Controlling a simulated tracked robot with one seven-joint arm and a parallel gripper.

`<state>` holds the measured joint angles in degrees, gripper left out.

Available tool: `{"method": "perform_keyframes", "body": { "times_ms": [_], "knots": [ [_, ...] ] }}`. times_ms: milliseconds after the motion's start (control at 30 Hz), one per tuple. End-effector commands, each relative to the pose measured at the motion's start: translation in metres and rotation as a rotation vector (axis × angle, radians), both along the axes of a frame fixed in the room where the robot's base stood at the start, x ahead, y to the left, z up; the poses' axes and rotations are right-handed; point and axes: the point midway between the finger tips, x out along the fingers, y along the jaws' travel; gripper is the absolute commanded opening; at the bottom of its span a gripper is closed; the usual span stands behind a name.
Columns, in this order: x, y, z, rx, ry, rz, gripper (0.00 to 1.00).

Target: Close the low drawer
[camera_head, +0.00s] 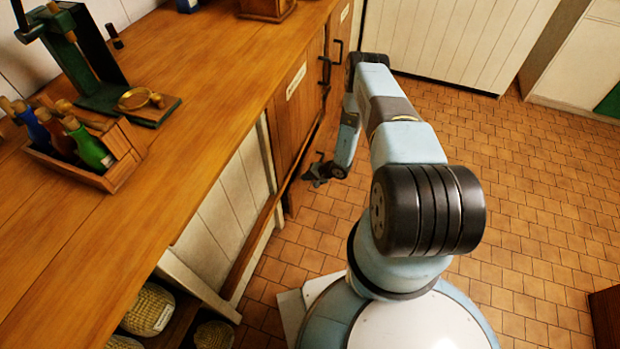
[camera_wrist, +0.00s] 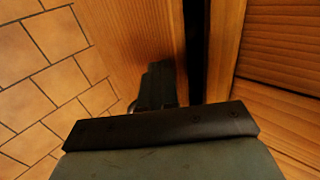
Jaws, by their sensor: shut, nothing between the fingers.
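The low drawer shows in the wrist view as a wooden front panel (camera_wrist: 125,35) with a dark gap between it and the cabinet face (camera_wrist: 280,45) on the right, so it stands a little open. In the head view its front (camera_head: 291,202) is seen only as a narrow wooden edge low by the floor. My gripper (camera_head: 318,173) is down beside this edge, on the cabinet's floor side. Its shut, empty fingers (camera_wrist: 157,85) appear against or very near the panel in the wrist view. I cannot tell whether they touch. The drawer's handle is not clearly visible.
The wooden counter (camera_head: 215,95) runs along the left, with a bottle crate (camera_head: 112,180) and a green stand (camera_head: 130,108) on it. Dark handles (camera_head: 325,70) stick out from the cabinet front. Open shelving (camera_head: 185,320) is nearer.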

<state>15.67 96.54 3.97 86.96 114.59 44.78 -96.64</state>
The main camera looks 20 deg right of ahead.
Motion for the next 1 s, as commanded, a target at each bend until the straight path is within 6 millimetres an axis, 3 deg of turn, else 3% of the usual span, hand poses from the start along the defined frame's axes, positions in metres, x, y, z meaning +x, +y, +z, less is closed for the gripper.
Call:
{"method": "perform_keyframes", "body": {
  "times_ms": [267, 567, 1000],
  "knots": [
    [0.003, 0.004, 0.0, 0.001, -0.001, 0.001, 0.0],
    [0.028, 0.04, 0.0, 0.002, -0.001, 0.001, 0.0],
    [0.029, 0.041, 0.001, 0.006, -0.004, 0.001, 0.0]
  ]
}}
